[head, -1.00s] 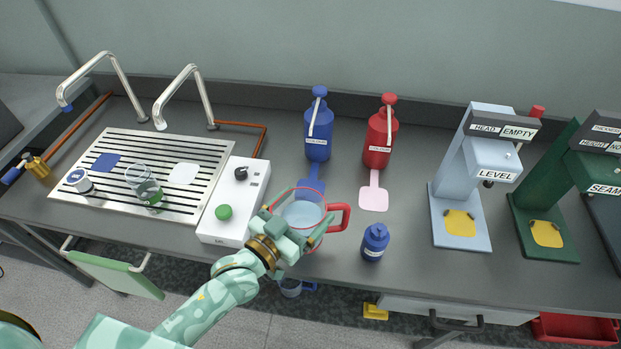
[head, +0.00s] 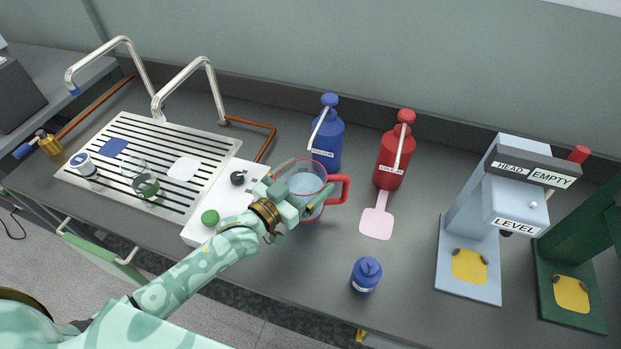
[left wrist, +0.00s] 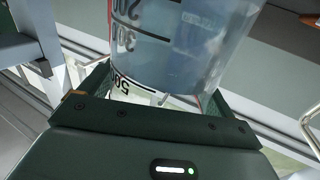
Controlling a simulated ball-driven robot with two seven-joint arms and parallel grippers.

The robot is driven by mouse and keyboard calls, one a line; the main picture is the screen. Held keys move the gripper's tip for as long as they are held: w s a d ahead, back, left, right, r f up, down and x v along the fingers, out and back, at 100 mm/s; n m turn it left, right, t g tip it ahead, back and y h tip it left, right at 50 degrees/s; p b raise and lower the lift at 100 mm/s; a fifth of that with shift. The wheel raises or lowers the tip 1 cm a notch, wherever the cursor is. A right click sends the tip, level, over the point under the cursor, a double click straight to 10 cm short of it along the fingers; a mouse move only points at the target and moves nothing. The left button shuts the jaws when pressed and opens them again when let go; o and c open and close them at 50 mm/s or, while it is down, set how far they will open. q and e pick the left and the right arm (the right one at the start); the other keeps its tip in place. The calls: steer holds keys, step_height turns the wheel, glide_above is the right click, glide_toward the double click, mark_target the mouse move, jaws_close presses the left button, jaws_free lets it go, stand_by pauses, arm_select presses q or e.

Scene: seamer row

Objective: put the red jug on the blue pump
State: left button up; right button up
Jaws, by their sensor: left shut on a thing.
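The red jug (head: 308,184) is a clear measuring jug with a red rim and a red handle on its right. My left gripper (head: 300,190) is shut on its body, and the handle is free. In the left wrist view the clear wall (left wrist: 170,45) with black scale marks stands between the fingers. The blue pump (head: 327,143) is a blue bottle with a pale spout at the back of the bench, just behind the jug. Its blue pad is hidden by the jug and gripper. Whether the jug's base touches anything is hidden. My right gripper is out of view.
The red pump (head: 394,160) with its pink pad (head: 377,222) stands to the right. A small blue bottle (head: 366,276) stands in front. A white box (head: 205,222) and slatted drain tray (head: 120,135) are left. A light-blue machine (head: 470,215) stands right. Bench between is clear.

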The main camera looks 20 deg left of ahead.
mark_target(310, 167)
arm_select(q)
steer(key=w, duration=0.2)
steer(key=shift+w, duration=0.3)
steer(key=shift+w+r+b, duration=0.1)
steer(key=shift+w+b, duration=0.2)
steer(key=shift+w, duration=0.2)
step_height(310, 167, down, 4)
steer(key=shift+w+r+b, duration=0.1)
steer(key=shift+r+b, duration=0.05)
steer(key=shift+b, duration=0.75)
steer(key=shift+r, duration=0.1)
